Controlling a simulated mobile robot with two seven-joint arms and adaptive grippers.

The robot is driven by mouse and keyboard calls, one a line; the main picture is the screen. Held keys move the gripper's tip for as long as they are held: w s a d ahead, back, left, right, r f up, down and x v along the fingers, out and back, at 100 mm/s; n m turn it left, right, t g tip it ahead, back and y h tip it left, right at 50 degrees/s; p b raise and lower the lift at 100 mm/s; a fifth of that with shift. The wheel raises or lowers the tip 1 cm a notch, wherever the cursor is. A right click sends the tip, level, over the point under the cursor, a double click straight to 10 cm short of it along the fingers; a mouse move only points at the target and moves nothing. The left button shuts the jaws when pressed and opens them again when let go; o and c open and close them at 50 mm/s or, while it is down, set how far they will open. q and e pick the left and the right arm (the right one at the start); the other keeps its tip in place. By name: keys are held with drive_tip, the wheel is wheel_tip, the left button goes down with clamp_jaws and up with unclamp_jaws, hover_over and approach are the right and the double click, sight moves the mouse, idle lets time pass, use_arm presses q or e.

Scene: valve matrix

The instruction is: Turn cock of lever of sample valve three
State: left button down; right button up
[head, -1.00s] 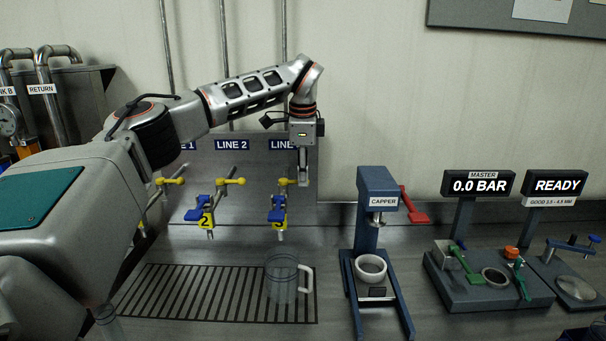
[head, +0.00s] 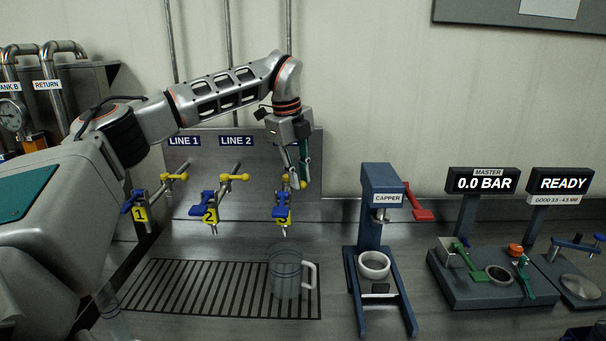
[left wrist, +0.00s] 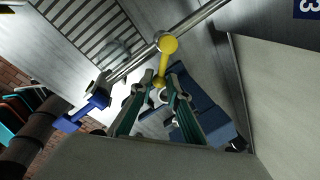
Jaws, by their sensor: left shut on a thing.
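The blue handle (left wrist: 95,102) shows to the left there. My left gripper (head: 303,182) is at valve three, pointing down and slightly tilted. In the left wrist view the left gripper (left wrist: 161,84) is shut on the yellow lever's end. In the head view the gripper hides most of that lever. My right gripper is not in view.
Valve two (head: 209,212) and valve one (head: 139,212) are to the left. A clear jug (head: 286,272) stands below valve three on the slotted grate (head: 190,290). The blue capper (head: 378,180) with a red handle stands to the right. Gauging fixtures (head: 495,290) are farther right.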

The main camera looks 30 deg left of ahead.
use_arm(q)
drive_tip(key=shift+s+a+m+g+h, duration=0.2)
drive_tip(key=shift+s+a+m, duration=0.3)
drive_tip(key=shift+m, duration=0.95)
drive_tip(key=shift+s+a+m+g+h, duration=0.2)
drive_tip(key=shift+s+a+m, duration=0.25)
drive_tip(key=shift+m, duration=1.05)
drive_tip(key=shift+s+a+m+g+h, duration=0.15)
drive_tip(key=shift+s+a+m, duration=0.35)
drive_tip(key=shift+m, duration=0.95)
drive_tip(key=shift+d, duration=0.1)
drive_tip(key=c, duration=2.2)
unclamp_jaws()
drive_tip(key=shift+s, duration=0.1)
drive_tip(key=shift+o, duration=0.2)
wheel_tip(320, 180, up, 12)
drive_tip(key=s+a, duration=0.1)
drive_tip(key=a, duration=0.1)
drive_tip(key=shift+s+f, duration=0.1)
